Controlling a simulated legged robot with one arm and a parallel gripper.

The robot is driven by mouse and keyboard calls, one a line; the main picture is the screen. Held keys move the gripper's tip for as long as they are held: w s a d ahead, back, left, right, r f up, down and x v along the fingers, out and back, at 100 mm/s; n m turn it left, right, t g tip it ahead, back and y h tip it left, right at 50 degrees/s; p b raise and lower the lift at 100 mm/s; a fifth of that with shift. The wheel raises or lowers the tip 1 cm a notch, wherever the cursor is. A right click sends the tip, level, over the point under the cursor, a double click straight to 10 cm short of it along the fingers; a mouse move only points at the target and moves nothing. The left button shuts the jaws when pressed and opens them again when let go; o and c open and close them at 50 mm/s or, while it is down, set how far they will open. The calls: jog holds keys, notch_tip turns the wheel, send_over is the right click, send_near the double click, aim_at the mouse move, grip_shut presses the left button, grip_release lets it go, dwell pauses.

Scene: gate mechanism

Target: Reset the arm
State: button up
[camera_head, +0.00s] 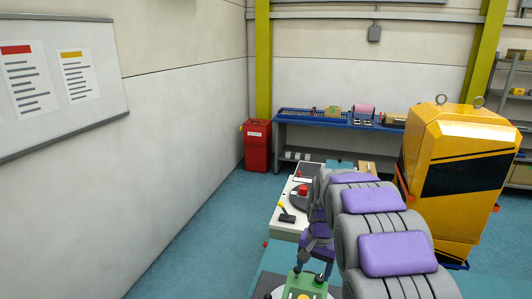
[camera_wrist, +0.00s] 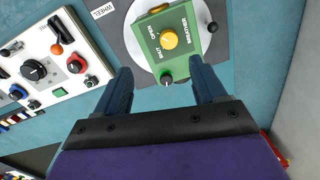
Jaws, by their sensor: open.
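My gripper (camera_wrist: 160,64) is open and empty in the wrist view, its two dark blue fingers spread apart. Just beyond and between the fingertips is a green box (camera_wrist: 184,54) with a yellow knob (camera_wrist: 169,39) and lettering reading SHUT, OPEN and BREATHER. A small black knob (camera_wrist: 166,78) is on the box's near edge. The box sits over a white round plate (camera_wrist: 139,50) with a black handle knob (camera_wrist: 212,27). The green box (camera_head: 292,284) also shows at the bottom of the head view, below my grey and purple arm, which is bent forward and hides part of the bench.
A yellow machine (camera_head: 445,130) stands right of my arm. A red bin (camera_head: 257,146) and blue bench (camera_head: 330,120) are behind. Floor at left is clear.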

jog(key=s+f+n+g+b, duration=0.1)
jog(key=s+b, duration=0.3)
jog(key=s, duration=1.5)
jog(key=s+a+f+n+b, duration=0.1)
jog(key=s+f+n+b, duration=0.2)
jog(key=s, duration=1.6)
jog(key=shift+s+n+g+h+b, duration=0.35)
jog(key=shift+n+b, duration=0.2)
jog(key=shift+n, duration=0.25)
jog(key=shift+a+f, duration=0.1)
